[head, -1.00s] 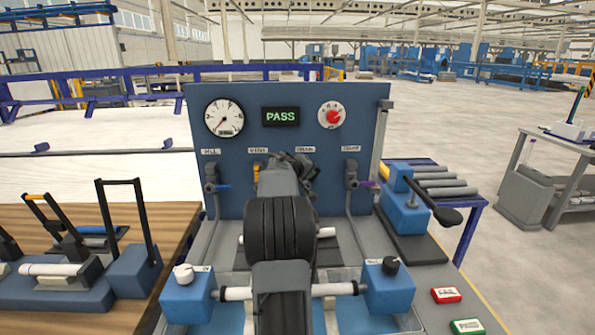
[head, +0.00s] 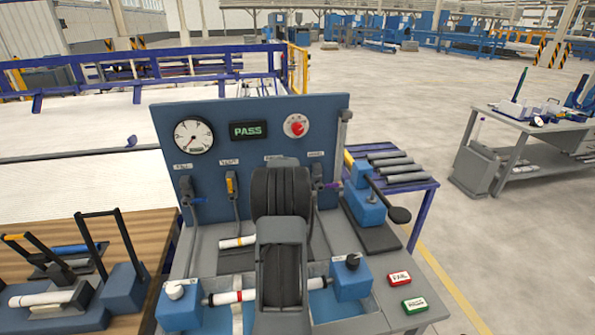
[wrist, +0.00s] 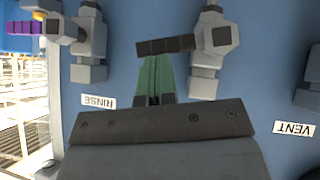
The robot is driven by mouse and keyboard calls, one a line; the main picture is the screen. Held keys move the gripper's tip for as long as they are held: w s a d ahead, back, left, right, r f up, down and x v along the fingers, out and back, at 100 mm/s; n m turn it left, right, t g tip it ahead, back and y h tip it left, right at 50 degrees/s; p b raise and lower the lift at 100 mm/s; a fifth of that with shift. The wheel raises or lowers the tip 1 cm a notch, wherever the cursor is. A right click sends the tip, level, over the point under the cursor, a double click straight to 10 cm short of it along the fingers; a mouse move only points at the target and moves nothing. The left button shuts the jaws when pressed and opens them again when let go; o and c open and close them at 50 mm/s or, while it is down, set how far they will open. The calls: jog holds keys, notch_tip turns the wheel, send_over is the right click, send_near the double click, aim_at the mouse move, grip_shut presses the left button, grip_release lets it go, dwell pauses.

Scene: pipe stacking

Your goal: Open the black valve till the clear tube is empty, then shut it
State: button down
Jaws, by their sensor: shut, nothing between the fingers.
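The black valve handle (wrist: 165,46) shows in the wrist view, sticking out sideways from a grey valve body (wrist: 215,45) on the blue panel. My gripper (wrist: 155,62) has its green fingers shut and empty, with their tips close at the handle's edge. I cannot tell whether they touch it. In the head view my arm hides the gripper and the black valve. A pale upright tube (head: 343,145) stands at the panel's right edge and may be the clear tube; its level cannot be read.
The panel (head: 250,115) carries a gauge (head: 193,137), a PASS display (head: 249,130) and a red knob (head: 296,126). A banded pipe (head: 225,297) lies in front.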

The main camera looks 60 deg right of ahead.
jog(key=shift+s+d+f+b, duration=0.1)
jog(key=shift+s+f+b, duration=0.1)
jog(key=shift+f+b, duration=0.55)
dwell(0.3)
jog(key=shift+r, duration=0.2)
jog(key=s+a+r, duration=0.2)
jog(key=r, duration=0.3)
jog(key=s+a+r, duration=0.2)
jog(key=a+r, duration=0.1)
jog(key=r, duration=0.3)
jog(key=shift+s+a, duration=0.2)
jog(key=shift+s, duration=0.15)
